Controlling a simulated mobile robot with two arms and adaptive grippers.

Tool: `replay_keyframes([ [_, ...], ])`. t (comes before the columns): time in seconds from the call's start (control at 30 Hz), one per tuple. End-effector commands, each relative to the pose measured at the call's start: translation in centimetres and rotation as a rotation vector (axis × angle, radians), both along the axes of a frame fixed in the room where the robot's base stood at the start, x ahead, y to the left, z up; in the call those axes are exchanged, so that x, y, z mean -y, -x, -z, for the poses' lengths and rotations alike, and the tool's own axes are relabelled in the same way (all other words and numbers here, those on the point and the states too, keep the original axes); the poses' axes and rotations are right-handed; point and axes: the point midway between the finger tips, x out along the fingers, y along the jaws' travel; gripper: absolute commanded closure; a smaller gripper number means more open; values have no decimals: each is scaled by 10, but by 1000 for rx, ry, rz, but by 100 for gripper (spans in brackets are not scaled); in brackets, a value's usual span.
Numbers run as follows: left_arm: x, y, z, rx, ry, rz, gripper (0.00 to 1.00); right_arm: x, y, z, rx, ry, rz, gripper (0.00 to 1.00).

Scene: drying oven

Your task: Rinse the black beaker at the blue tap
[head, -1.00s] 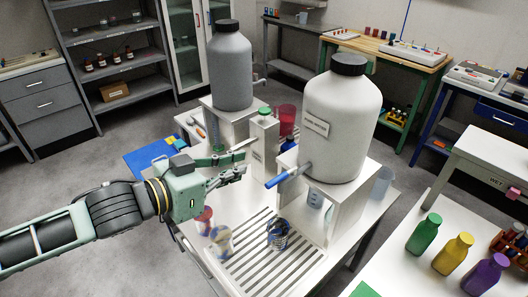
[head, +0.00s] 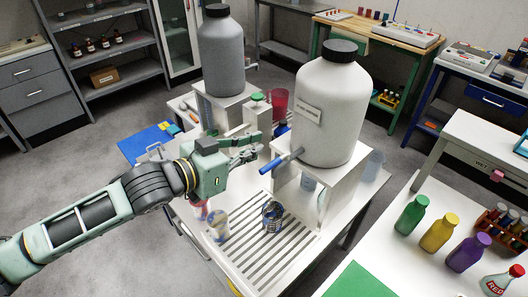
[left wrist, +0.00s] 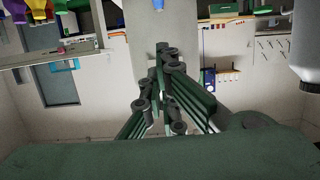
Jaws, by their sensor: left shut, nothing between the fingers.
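The blue tap (head: 273,164) sticks out to the left from the large white tank (head: 332,115). A small dark beaker with blue on it (head: 272,214), which looks like the black beaker, stands upright on the slatted drain grate (head: 268,250), below the tap in the picture. I cannot tell whether it is exactly under the spout. My left gripper (head: 256,147) is shut and empty, just behind and left of the tap's handle end; I cannot tell if it touches. In the left wrist view its fingers (left wrist: 162,62) are together. My right gripper is not in view.
A grey tank (head: 222,55) and a red container (head: 277,103) stand behind. Green, yellow and purple bottles (head: 437,233) stand on the right table.

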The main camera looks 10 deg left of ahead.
Motion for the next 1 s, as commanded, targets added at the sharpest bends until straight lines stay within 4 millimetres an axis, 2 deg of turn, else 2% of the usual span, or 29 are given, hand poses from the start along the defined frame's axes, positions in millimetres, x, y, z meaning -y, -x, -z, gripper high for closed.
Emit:
replay_keyframes([
  [0.1,14,-22,1,1,3,-1,100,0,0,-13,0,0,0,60],
  [0.2,24,-34,11,-4,0,0,100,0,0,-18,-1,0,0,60],
  [0.3,22,-32,30,-6,-2,0,100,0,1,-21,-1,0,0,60],
  [0.5,21,-32,47,-2,-1,-1,100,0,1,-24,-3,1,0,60],
  [0.87,21,-32,50,0,-1,0,100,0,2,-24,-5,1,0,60],
  [1.0,21,-31,57,14,12,0,100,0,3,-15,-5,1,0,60],
])
